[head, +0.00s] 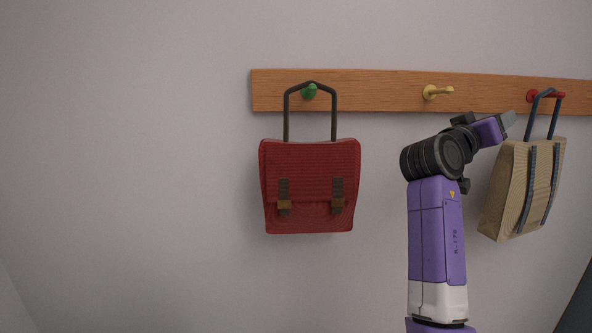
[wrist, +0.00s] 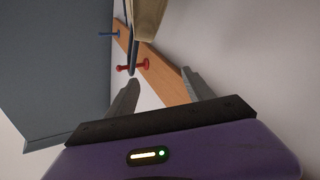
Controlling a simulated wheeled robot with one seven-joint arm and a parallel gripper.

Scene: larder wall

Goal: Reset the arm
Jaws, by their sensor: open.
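My gripper (wrist: 163,90) is open and empty in the wrist view, its two grey fingers spread apart in front of the wooden rail. In the head view my gripper (head: 509,122) points right, close to the tan bag (head: 513,190). The tan bag has dark blue straps and hangs by its handle from the red hook (head: 532,96). It also shows at the top of the wrist view (wrist: 148,18). I cannot tell whether a finger touches the bag or its strap.
A red satchel (head: 310,187) hangs on the green hook (head: 309,91). The yellow hook (head: 436,92) is bare. All are on a wooden rail (head: 380,88). A blue hook (wrist: 108,34) and a dark grey panel (wrist: 60,70) show in the wrist view. The wall at left is clear.

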